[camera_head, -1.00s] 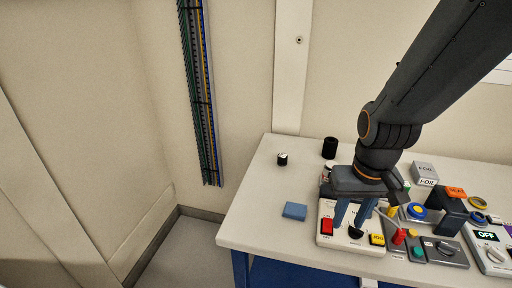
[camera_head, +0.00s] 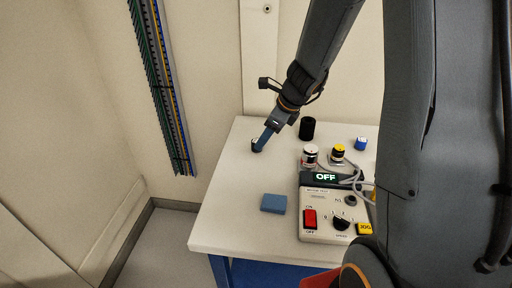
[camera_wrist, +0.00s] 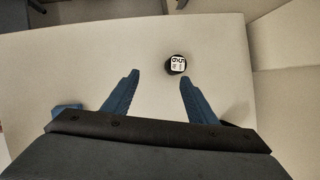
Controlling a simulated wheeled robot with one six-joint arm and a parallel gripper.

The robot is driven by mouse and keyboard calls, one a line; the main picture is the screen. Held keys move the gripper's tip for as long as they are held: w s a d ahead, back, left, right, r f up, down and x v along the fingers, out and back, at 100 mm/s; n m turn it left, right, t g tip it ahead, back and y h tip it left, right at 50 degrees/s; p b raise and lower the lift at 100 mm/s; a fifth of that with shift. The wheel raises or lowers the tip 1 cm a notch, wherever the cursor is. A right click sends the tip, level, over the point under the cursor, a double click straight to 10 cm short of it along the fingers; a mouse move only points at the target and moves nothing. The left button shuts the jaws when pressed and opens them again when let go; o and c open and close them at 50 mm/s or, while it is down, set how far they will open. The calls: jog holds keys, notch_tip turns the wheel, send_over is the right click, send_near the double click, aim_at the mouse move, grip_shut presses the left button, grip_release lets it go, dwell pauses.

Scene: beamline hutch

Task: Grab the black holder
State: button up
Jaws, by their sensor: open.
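A small black round holder with a white printed label on top (camera_wrist: 177,64) stands on the white table. In the wrist view it lies just beyond the tip of my right-hand finger, not between the fingers. My gripper (camera_wrist: 159,77) is open and empty, its two blue fingers pointing at the table. In the head view my gripper (camera_head: 263,138) is directly at the small black holder (camera_head: 256,146), which it partly covers. Whether they touch cannot be told. A taller plain black cylinder (camera_head: 307,129) stands to the right of my gripper.
A blue block (camera_head: 273,203) lies toward the table's front left. A control box with an OFF display (camera_head: 325,178), two knobbed cylinders with cables (camera_head: 310,153) and a small blue-and-white item (camera_head: 360,143) stand to the right. The table's left part is mostly clear.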

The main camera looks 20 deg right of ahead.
jog(key=w+f+m, duration=0.2)
jog(key=w+m, duration=0.1)
jog(key=w, duration=0.1)
jog(key=shift+d+f+m+t, duration=0.25)
jog(key=shift+f+m+t, duration=0.05)
jog(key=shift+f+m, duration=0.1)
jog(key=shift+w+x, duration=0.2)
jog(key=shift+x, duration=2.45)
jog(key=shift+a+r, duration=0.15)
jog(key=c, duration=1.2)
jog(key=shift+o, duration=0.2)
